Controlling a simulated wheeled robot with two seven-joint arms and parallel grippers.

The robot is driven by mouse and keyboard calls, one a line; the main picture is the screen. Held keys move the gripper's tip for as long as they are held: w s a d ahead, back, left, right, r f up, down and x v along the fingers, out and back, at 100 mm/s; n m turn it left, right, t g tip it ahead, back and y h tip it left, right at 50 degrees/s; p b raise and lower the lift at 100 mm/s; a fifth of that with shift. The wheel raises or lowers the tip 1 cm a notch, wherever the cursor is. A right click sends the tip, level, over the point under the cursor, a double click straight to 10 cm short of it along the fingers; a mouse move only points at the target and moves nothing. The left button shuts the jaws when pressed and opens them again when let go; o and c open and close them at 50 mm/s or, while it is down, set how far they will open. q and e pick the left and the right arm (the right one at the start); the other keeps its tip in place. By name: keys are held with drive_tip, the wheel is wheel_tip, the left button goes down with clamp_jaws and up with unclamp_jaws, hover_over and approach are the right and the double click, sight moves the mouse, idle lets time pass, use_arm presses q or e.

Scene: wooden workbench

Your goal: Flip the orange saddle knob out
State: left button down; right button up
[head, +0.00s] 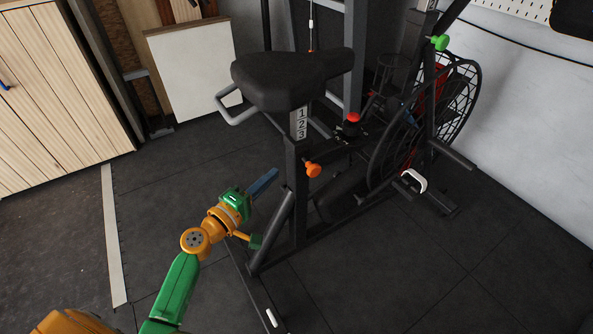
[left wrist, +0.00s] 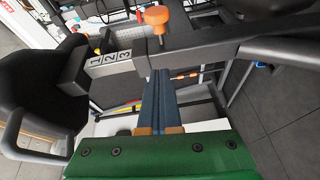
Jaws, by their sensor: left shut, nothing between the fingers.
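The orange saddle knob (head: 313,169) sticks out from the bike's black seat post, below the numbered scale (head: 301,121). In the left wrist view the orange knob (left wrist: 157,16) stands at the top centre, past the fingertips. My left gripper (head: 268,178) is left of the seat post, apart from the knob. In the left wrist view its blue fingers (left wrist: 160,76) are together with nothing between them. The black saddle (head: 285,76) is above the knob on the post. My right gripper is not in view.
The exercise bike's fan wheel (head: 446,100) and white-edged pedal (head: 413,181) are to the right. A green knob (head: 440,42) and a red knob (head: 353,118) are on the bike. A wooden cabinet (head: 50,90) stands at left. The dark floor (head: 175,180) left of the bike is clear.

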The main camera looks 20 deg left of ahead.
sight(309, 174)
use_arm(q)
drive_tip(key=x, duration=0.4)
drive_tip(key=d, duration=0.3)
drive_tip(key=shift+w+d+f+p, duration=0.15)
drive_tip(key=shift+w+d+p, duration=0.1)
drive_tip(key=shift+w+p, duration=0.1)
drive_tip(key=shift+s+d+f, duration=0.1)
drive_tip(key=shift+d, duration=0.3)
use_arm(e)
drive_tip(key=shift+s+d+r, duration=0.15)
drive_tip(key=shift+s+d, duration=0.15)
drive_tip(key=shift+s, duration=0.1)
use_arm(q)
drive_tip(key=shift+s+d, duration=0.85)
drive_tip(key=shift+d, duration=0.2)
drive_tip(key=shift+s+d, duration=0.15)
drive_tip(key=shift+d, duration=0.05)
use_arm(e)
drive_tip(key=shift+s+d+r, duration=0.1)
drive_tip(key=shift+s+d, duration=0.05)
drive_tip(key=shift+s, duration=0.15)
